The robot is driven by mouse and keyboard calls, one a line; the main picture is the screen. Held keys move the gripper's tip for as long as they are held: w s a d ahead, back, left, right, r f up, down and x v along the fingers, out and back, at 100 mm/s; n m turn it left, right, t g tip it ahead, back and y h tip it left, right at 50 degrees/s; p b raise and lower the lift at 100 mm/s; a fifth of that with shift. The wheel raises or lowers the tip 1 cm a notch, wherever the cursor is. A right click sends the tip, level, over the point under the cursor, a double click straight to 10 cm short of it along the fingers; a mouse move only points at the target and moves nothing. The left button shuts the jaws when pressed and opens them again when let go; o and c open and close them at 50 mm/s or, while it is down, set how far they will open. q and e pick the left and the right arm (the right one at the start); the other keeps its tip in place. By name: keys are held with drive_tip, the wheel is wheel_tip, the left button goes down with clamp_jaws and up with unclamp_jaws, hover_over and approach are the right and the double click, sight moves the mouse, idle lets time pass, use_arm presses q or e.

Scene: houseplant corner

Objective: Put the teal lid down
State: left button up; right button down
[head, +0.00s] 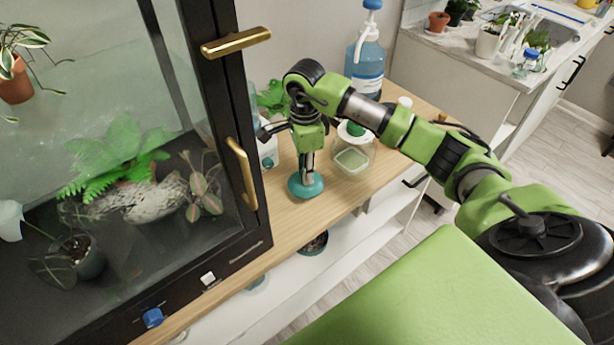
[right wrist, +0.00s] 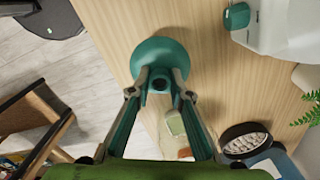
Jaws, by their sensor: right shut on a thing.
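The teal lid (head: 305,188) is a round disc with a knob on top. It is at the wooden counter top, near its front edge, in the head view. My right gripper (head: 307,172) points down and is shut on the lid's knob. In the right wrist view the lid (right wrist: 158,52) shows past my fingertips (right wrist: 160,86), which close on the knob from both sides. I cannot tell whether the lid touches the wood. My left gripper is not in view.
A clear glass jar (head: 352,162) stands just right of the lid. A blue pump bottle (head: 367,72) stands behind. The glass terrarium cabinet, with brass handles (head: 243,172), is close on the left. Bare wood (head: 285,222) lies in front left of the lid.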

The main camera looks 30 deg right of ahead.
wheel_tip(320, 180, down, 3)
drive_tip(key=shift+s+a+f+p, duration=0.1)
drive_tip(key=shift+s+p, duration=0.05)
drive_tip(key=shift+p, duration=0.15)
drive_tip(key=shift+f, duration=0.2)
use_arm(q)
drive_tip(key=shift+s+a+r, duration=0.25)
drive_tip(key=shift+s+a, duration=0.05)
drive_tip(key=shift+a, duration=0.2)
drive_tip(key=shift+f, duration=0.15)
use_arm(e)
drive_tip(key=shift+f, duration=0.1)
drive_tip(key=shift+f+b, duration=0.15)
drive_tip(key=shift+b, duration=0.15)
drive_tip(key=c, duration=1.8)
unclamp_jaws()
drive_tip(key=shift+c, duration=0.2)
